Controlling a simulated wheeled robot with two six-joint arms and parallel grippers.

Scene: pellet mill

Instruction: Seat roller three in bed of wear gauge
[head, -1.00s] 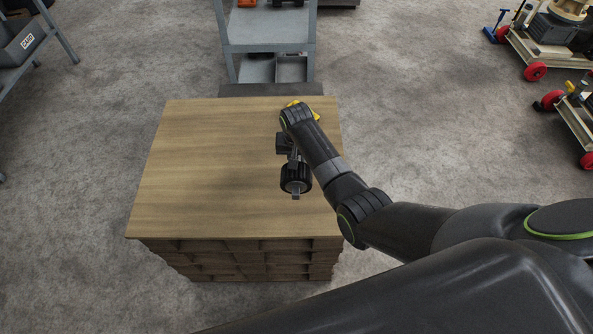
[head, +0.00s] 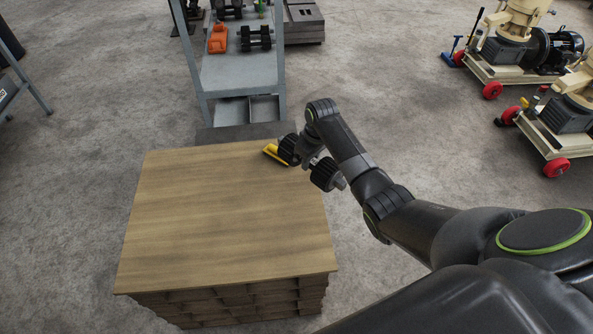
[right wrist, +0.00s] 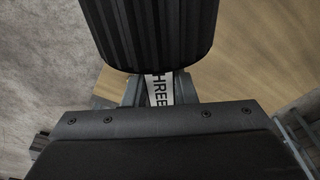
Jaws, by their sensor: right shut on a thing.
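My right gripper (head: 308,159) is shut on roller three (head: 325,174), a dark ribbed roller with a grey shaft end. It holds the roller tilted near the far right corner of the wooden top. In the right wrist view, a ribbed black drum (right wrist: 155,32) fills the top, and a white label (right wrist: 159,90) reading "HREE" shows just below it. A yellow thing (head: 270,153) lies at that corner, partly hidden by the roller and arm; I cannot tell for sure that it is the wear gauge. My left gripper is out of view.
The wooden top (head: 220,220) of a stack is otherwise bare. Behind it stands a grey shelf unit (head: 238,75) with an orange part (head: 218,40) and another ribbed roller (head: 256,38). Wheeled carts with machines (head: 520,65) stand at the right.

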